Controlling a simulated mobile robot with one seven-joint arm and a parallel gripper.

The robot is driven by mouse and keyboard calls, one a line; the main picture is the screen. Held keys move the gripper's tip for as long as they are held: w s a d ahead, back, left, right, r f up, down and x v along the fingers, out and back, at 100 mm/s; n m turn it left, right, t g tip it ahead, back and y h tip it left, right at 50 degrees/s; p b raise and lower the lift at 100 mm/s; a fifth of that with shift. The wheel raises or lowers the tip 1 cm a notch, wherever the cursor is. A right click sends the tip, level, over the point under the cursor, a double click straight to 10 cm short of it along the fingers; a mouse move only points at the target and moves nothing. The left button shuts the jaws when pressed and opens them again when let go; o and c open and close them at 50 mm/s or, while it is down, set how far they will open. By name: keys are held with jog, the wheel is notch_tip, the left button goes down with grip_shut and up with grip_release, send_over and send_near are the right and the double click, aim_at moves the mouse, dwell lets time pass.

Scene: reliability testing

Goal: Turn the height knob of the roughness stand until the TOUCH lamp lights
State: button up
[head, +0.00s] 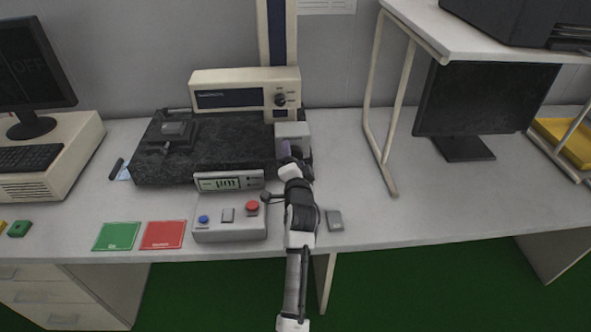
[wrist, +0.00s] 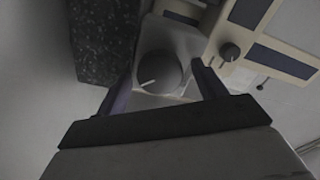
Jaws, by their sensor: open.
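The roughness stand has a dark speckled granite base (head: 210,165), a tall column (head: 277,40) and a cream head unit (head: 235,92). A large dark round knob with a pale pointer line (wrist: 160,73) sits on a grey housing (head: 292,131) beside the granite. My gripper (wrist: 163,68) is open, with one finger on each side of this knob; I cannot tell whether they touch it. In the head view my gripper (head: 292,155) is in front of the housing and hides the knob. I cannot make out a lit TOUCH lamp.
A smaller knob (head: 280,99) is on the cream unit. A control box (head: 230,225) with blue and red buttons stands in front of a display (head: 229,181). Green (head: 117,236) and red (head: 164,235) cards lie left. A shelf frame (head: 375,130) stands right.

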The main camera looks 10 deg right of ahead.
jog(key=s+a+b, duration=0.1)
jog(key=s+b, duration=0.2)
jog(key=s, duration=1)
jog(key=shift+s+a, duration=0.15)
jog(key=shift+s, duration=0.05)
dwell(0.8)
